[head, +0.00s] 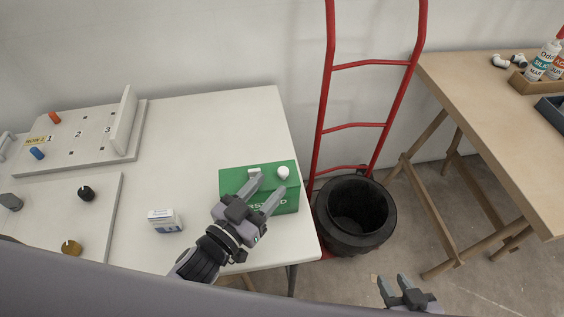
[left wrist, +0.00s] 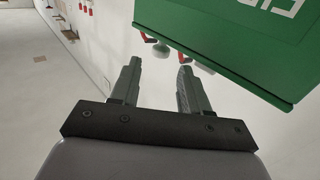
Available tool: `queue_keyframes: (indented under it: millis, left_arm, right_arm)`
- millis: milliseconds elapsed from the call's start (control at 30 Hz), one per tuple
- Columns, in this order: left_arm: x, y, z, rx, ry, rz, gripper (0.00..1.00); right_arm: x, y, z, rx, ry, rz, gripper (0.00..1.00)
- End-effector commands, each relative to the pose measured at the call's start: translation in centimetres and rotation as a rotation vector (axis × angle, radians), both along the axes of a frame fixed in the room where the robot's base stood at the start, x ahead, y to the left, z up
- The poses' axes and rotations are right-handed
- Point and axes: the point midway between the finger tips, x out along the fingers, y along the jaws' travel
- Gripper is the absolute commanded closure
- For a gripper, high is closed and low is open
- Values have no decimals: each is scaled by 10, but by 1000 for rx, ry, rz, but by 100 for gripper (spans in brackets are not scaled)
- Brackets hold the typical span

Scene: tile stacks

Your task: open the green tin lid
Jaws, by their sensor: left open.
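The green tin (head: 232,182) stands at the right edge of the white table, with partly covered white lettering on its front. A white round knob (head: 283,173) and a small white piece (head: 254,171) show at its top. My left gripper (head: 269,187) is open above the tin, its fingers pointing toward the knob side and hiding part of the tin. In the left wrist view the tin (left wrist: 225,42) fills the upper right; a pale rounded piece (left wrist: 161,49) shows beyond the gap between the open fingers (left wrist: 160,65). My right gripper (head: 393,284) is open and empty, low over the floor.
A small white box (head: 165,220) lies left of the tin. A board with colored pegs (head: 90,140) and a panel with knobs (head: 60,205) are further left. A red hand truck (head: 352,125), a black bucket (head: 355,225) and a wooden table (head: 490,110) are at right.

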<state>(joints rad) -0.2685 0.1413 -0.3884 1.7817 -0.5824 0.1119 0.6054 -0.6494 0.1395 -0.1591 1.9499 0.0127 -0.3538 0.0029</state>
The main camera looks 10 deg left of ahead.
Motion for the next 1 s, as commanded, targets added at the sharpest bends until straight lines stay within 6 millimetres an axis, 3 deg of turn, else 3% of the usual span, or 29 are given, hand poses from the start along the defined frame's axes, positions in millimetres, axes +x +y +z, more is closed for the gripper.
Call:
queue_keyframes:
  millis: [400,867,1000]
  left_arm:
    - [48,-24,1,1,0,2,54]
    - [58,-29,0,0,1,1,54]
    - [57,-29,0,0,1,1,100]
  right_arm:
    - [-1,0,4,1,4,0,64]
    - [-1,0,5,0,3,1,64]
    - [-1,0,5,0,3,1,64]
